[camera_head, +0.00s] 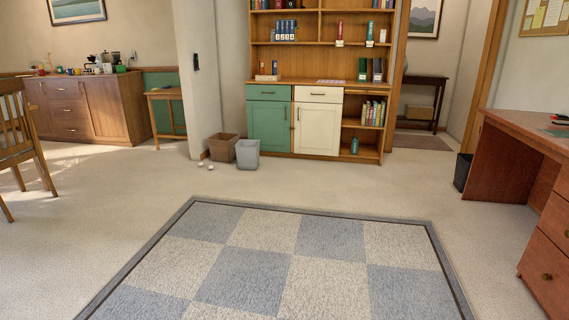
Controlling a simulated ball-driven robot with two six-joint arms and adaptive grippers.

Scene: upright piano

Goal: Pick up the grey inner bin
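A light grey bin (247,154) stands upright on the floor in front of the green cabinet door, beside a brown bin (223,147) on its left. The two stand close together, and the grey one partly overlaps the brown one in the picture. The grey bin appears to stand on its own on the floor, not inside the brown one. Its contents cannot be made out. Neither of my grippers shows in the head view.
A checkered rug (290,265) lies on open floor before me. Small pale objects (209,194) lie on the floor left of the bins. A bookcase (320,60) stands behind, a desk (528,160) and a black bin (462,171) at right, a chair (17,140) at left.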

